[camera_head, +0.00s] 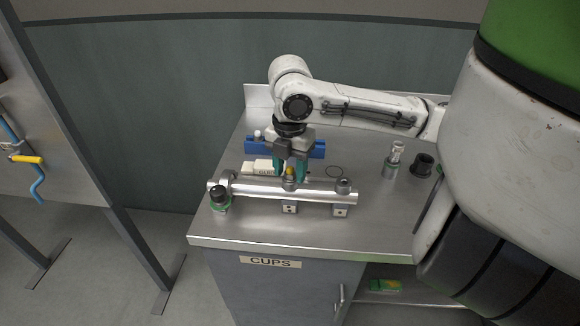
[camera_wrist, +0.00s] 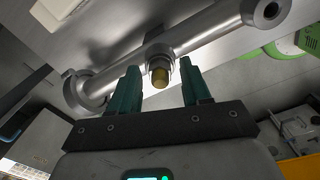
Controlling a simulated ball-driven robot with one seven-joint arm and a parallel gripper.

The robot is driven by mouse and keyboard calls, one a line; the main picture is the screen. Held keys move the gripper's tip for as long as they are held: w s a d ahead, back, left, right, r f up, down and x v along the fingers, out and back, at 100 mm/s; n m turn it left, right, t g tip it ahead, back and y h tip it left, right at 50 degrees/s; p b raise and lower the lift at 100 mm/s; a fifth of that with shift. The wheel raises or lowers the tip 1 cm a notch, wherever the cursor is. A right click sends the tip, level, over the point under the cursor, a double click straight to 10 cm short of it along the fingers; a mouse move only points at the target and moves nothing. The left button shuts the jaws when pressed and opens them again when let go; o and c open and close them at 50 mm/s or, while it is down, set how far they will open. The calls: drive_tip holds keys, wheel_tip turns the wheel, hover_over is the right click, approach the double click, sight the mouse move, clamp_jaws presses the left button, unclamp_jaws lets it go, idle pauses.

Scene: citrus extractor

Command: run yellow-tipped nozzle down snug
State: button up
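A polished metal pipe (camera_head: 325,192) lies across mounts on the steel bench, with ports along its top. The yellow-tipped nozzle (camera_head: 290,171) stands at the pipe's middle port. In the wrist view its brass-yellow tip (camera_wrist: 160,74) shows with a grey collar around its base. My gripper (camera_head: 290,170) is above the middle port, its two teal fingers on either side of the nozzle. In the wrist view, my gripper (camera_wrist: 161,84) is open, with a visible gap between each finger and the tip. How far the nozzle's thread is seated is hidden.
A blue rack (camera_head: 258,146) and a white labelled block (camera_head: 257,168) lie behind the pipe. A metal fitting (camera_head: 394,160) and a black cup (camera_head: 422,165) stand at the right. The bench's front strip is clear.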

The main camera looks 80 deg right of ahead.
drive_tip(key=c, duration=0.8)
drive_tip(key=shift+m+p, duration=0.3)
drive_tip(key=shift+m, duration=0.5)
drive_tip(key=shift+r+m, duration=0.1)
drive_tip(key=shift+m, duration=0.3)
drive_tip(key=shift+m+p, duration=0.35)
drive_tip(key=shift+m, duration=0.15)
drive_tip(key=shift+m+p, duration=0.3)
drive_tip(key=shift+m, duration=0.5)
